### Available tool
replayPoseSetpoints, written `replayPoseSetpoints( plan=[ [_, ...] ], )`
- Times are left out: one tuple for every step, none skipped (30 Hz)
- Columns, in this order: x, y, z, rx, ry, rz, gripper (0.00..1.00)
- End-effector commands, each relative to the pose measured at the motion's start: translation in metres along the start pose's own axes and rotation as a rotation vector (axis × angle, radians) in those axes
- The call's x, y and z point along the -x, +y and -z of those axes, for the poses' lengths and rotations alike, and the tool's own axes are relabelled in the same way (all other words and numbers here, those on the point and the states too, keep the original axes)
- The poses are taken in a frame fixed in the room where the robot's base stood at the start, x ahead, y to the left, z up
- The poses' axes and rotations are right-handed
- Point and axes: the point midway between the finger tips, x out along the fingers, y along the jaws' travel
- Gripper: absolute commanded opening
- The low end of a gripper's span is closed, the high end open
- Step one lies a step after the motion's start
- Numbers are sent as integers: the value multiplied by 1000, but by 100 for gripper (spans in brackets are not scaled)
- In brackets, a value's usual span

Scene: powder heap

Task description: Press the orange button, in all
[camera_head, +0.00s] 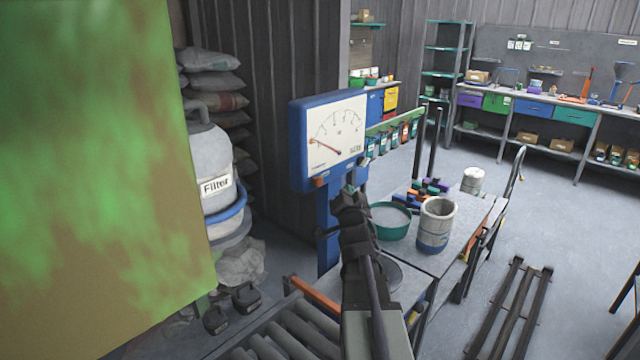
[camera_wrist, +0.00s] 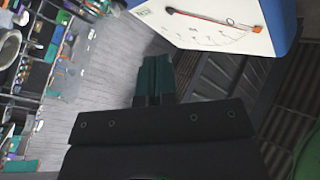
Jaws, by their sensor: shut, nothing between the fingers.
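A blue gauge box (camera_head: 297,150) with a white dial face (camera_head: 337,135) stands on a blue post in the head view. A small orange piece, which looks like the orange button (camera_head: 319,181), sits at its lower left edge. My gripper (camera_head: 349,190) is just below the box, to the right of that orange piece and apart from it in the picture. In the wrist view my gripper's fingers (camera_wrist: 154,72) are closed together and empty. The dial face (camera_wrist: 205,18) shows above right of them, with its red needle. The orange button does not show clearly there.
A table at right of the post holds a green bowl (camera_head: 391,221) and a grey-blue bucket (camera_head: 436,224). A roller conveyor (camera_head: 285,335) lies in front. A large green-brown panel (camera_head: 95,170) blocks the left side. Open floor (camera_head: 575,235) lies at right.

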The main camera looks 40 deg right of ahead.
Motion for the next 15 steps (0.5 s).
replayPoseSetpoints(
  plan=[
    [-7, -4, -5, -3, -2, 2, 0],
    [-10, -7, -7, -2, -2, 2, 0],
    [-15, -10, -10, -2, -2, 2, 0],
    [-18, -12, -12, -2, -1, 2, 0],
    [-21, -14, -14, -3, -2, 2, 0],
    [-25, -17, -18, -3, -2, 2, 0],
    [-27, -19, -20, -2, -2, 2, 0],
    [-30, -21, -21, -1, -1, 2, 0],
    [-33, -23, -23, -1, -1, 2, 0],
    [-35, -25, -25, -1, -1, 2, 0],
    [-36, -26, -26, 0, -1, 2, 0],
    [-38, -28, -28, 0, -1, 2, 0],
    [-39, -28, -28, -1, -1, 1, 0],
    [-40, -29, -29, 1, -1, 1, 0],
    [-40, -30, -30, 0, -1, 0, 0]
  ],
)
